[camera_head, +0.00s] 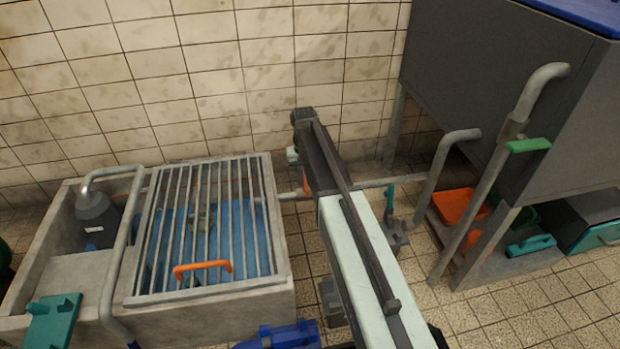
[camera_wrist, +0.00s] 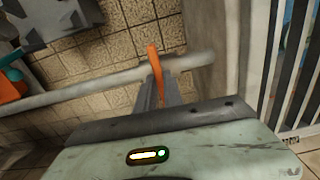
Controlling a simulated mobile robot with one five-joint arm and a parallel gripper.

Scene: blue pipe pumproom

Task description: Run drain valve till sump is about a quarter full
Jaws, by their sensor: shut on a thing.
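The sump (camera_head: 230,307) is a concrete basin at the left of the head view, under a metal grate (camera_head: 143,262) with an orange handle (camera_head: 203,268). Blue water (camera_head: 240,235) shows between the bars; its depth is hard to judge. A grey pipe (camera_head: 380,182) runs from the sump's right side, and it crosses the wrist view (camera_wrist: 105,87). An orange valve lever (camera_wrist: 155,60) stands at this pipe. My gripper (camera_wrist: 158,88) is shut on the lever. In the head view my arm hides most of the lever and the fingertips.
A grey tank (camera_head: 480,90) with upright pipes stands at the right. A teal-handled valve (camera_head: 391,215) is right of my arm. Orange and teal items lie below the tank. A grey pump (camera_head: 97,215) sits in the basin's left part. Tiled floor between sump and tank is partly clear.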

